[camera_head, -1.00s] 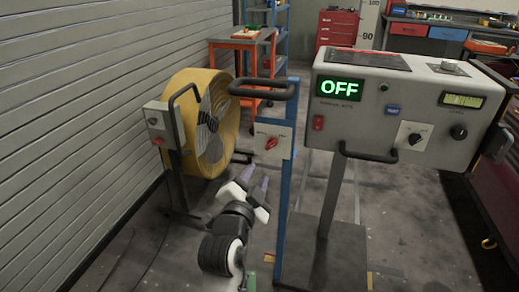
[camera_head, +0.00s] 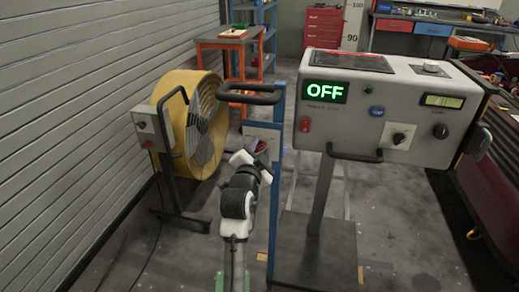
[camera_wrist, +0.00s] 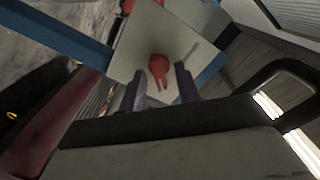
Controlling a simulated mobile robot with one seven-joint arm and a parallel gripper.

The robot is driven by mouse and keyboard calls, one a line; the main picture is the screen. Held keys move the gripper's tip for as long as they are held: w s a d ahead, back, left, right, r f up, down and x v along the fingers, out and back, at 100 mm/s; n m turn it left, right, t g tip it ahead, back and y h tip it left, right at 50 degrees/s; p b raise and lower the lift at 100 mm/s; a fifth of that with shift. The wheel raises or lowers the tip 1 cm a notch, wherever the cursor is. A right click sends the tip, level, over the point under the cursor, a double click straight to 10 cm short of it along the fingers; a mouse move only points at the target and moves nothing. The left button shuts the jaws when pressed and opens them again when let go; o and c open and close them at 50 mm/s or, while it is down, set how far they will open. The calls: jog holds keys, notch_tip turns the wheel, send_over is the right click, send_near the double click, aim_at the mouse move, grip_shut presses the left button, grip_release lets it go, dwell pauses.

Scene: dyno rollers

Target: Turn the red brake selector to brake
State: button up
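The red brake selector (camera_wrist: 159,68) is a small knob on a pale plate (camera_wrist: 150,35), which is fixed to a blue post (camera_head: 274,195). In the wrist view its narrow end points down between my fingers. My gripper (camera_wrist: 160,90) is open, with one purple-grey finger on each side of the selector's lower end. I cannot tell if either finger touches it. In the head view my gripper (camera_head: 257,152) is right at the plate (camera_head: 262,130) and hides most of the selector. The plate's lettering is not readable.
A black loop handle (camera_head: 250,96) sits above the plate. A grey console (camera_head: 350,130) with a green OFF display (camera_head: 325,92) stands close on the right. A yellow fan (camera_head: 177,115) and its switch box (camera_head: 145,127) stand on the left.

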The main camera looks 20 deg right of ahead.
jog(key=shift+c, duration=0.3)
jog(key=c, duration=0.6)
jog(key=shift+n, duration=0.4)
jog(key=n+p, duration=0.1)
jog(key=n, duration=0.1)
jog(key=shift+r+n+p, duration=0.15)
jog(key=shift+n+p, duration=0.2)
jog(key=shift+n, duration=0.05)
jog(key=n+p, duration=0.1)
jog(key=n, duration=0.2)
jog(key=shift+w+a+n+p, duration=0.1)
jog(key=shift+n+p, duration=0.2)
jog(key=shift+p, duration=0.1)
jog(key=n+p, duration=0.3)
jog(key=n, duration=0.3)
jog(key=shift+w+a+p, duration=0.1)
jog(key=shift+a+p, duration=0.05)
jog(key=shift+p, duration=0.15)
jog(key=n+p, duration=0.2)
jog(key=n, duration=0.2)
jog(key=shift+a, duration=0.1)
jog(key=shift+n+p, duration=0.35)
jog(key=shift+n, duration=0.15)
